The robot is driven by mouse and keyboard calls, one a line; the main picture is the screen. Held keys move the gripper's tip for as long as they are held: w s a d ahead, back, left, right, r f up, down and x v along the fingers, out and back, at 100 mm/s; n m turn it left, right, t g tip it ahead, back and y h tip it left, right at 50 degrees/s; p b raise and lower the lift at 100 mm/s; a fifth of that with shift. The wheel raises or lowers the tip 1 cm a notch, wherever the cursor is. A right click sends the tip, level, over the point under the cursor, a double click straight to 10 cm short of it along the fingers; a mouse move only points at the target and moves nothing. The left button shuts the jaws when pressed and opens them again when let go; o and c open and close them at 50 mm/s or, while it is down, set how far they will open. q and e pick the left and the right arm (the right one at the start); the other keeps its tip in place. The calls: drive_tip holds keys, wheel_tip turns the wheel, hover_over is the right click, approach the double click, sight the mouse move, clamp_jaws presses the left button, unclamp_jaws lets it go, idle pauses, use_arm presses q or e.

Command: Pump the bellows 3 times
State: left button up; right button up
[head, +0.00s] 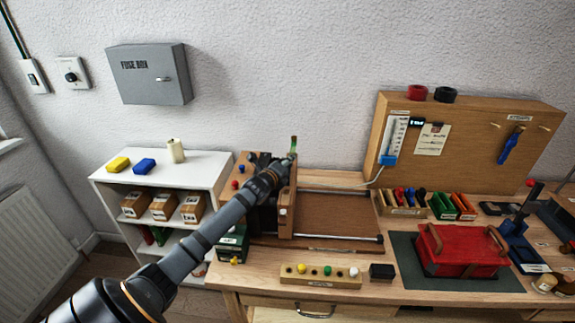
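A red, box-like body with curved brown handles (460,250) lies on a dark mat (412,272) at the right of the workbench. It looks like the bellows, but I cannot make out its folds or whether it is raised or pressed down. My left arm crosses from the lower left, and my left gripper (278,168) is at the upright wooden block assembly (288,205), left of the red body and well apart from it. Its fingers are too small and dark to tell open from shut. A small green-topped piece (293,145) shows just beyond it. My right gripper is not in view.
A wooden strip with coloured knobs (320,276) and a small black block (381,271) lie along the front. Colourful holders (453,206) stand behind the red body. A pegboard (470,140) rises at the back. A white shelf (188,162) stands at left.

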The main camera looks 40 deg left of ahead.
use_arm(q)
drive_tip(key=shift+d, duration=0.15)
drive_tip(key=shift+s, duration=0.1)
drive_tip(key=v, duration=0.6)
drive_tip(key=shift+s+r, duration=0.1)
drive_tip(key=shift+s, duration=0.1)
drive_tip(key=shift+s+d, duration=0.15)
drive_tip(key=shift+s, duration=0.2)
drive_tip(key=shift+r, duration=0.1)
